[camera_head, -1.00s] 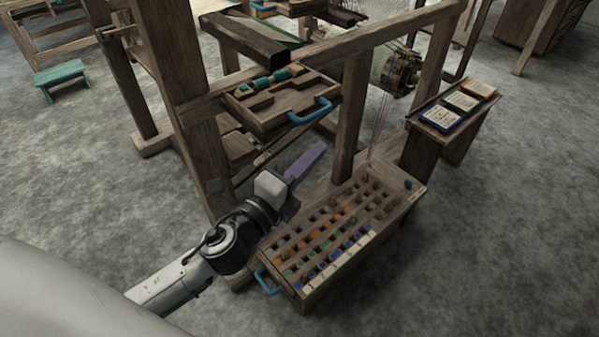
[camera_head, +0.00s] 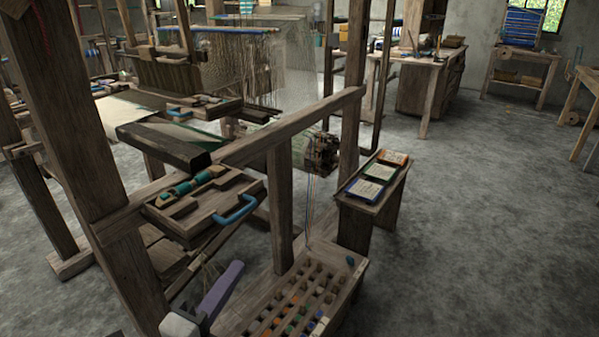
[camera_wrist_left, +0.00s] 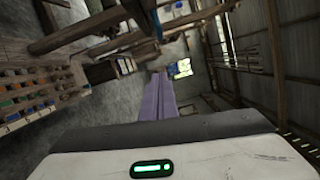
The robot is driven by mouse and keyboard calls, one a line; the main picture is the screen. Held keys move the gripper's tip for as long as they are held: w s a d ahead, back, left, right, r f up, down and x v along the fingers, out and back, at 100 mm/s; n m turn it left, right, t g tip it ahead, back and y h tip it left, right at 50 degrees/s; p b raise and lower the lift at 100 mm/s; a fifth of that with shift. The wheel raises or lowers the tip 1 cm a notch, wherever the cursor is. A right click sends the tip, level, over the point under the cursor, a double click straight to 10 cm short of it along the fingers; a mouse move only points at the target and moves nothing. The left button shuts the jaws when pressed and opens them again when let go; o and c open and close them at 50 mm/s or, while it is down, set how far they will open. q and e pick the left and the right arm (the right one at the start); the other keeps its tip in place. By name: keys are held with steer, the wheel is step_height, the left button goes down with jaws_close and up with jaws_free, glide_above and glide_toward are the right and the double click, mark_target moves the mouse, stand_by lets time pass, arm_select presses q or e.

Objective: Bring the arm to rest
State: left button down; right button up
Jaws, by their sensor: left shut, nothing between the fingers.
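My left gripper (camera_head: 236,268) shows at the bottom of the head view. Its purple fingers are shut together with nothing between them, and they point up and away. Part of its white body (camera_head: 180,325) shows at the lower edge; the rest of the arm is out of the picture. In the left wrist view the purple fingers (camera_wrist_left: 158,78) lie side by side, pointing into the room. The gripper is left of the peg box (camera_head: 345,292) in the picture and below the loom's small tray (camera_head: 210,212). I cannot tell the exact gaps. My right gripper does not show.
A loom post (camera_head: 95,150) stands left of the gripper, and a rail (camera_head: 300,122) runs above it. The tray has a blue handle (camera_head: 236,211). A small stand (camera_head: 352,202) holds several cards. Open floor (camera_head: 480,240) lies to the right.

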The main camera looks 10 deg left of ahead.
arm_select(q)
steer(key=s+d+f+n+g, duration=0.1)
steer(key=s+f+n+g, duration=0.2)
steer(key=f, duration=0.6)
steer(key=s+f+n+g, duration=0.3)
steer(key=s+f+n, duration=0.4)
steer(key=f+n, duration=0.1)
steer(key=s+d+f+n+g+y, duration=0.1)
steer(key=s+f+n+g, duration=0.2)
steer(key=s+f+n, duration=0.2)
step_height(320, 180, down, 5)
steer(key=n, duration=0.2)
steer(key=shift+s+d+r+n, duration=0.2)
steer(key=shift+s+d+n, duration=0.1)
steer(key=shift+d+n, duration=0.1)
